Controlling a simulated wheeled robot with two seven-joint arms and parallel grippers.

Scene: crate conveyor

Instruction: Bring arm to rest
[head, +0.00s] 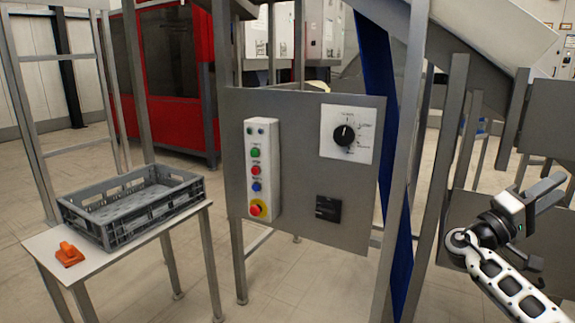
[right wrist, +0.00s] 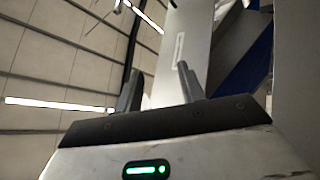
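My right gripper (head: 552,190) is raised at the right side of the head view, in front of the grey metal frame. In the right wrist view its two fingers (right wrist: 160,88) stand apart with nothing between them, so it is open and empty. The right wrist camera looks up at the ceiling and a grey panel. My right arm comes in from the lower right of the head view. My left gripper and left arm are not in the head view.
A grey control panel (head: 295,185) with buttons (head: 256,170) and a dial (head: 345,134) stands in the middle. A grey crate (head: 118,228) and an orange object (head: 69,254) rest on a white table (head: 180,228) at left. Metal posts stand near my right arm.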

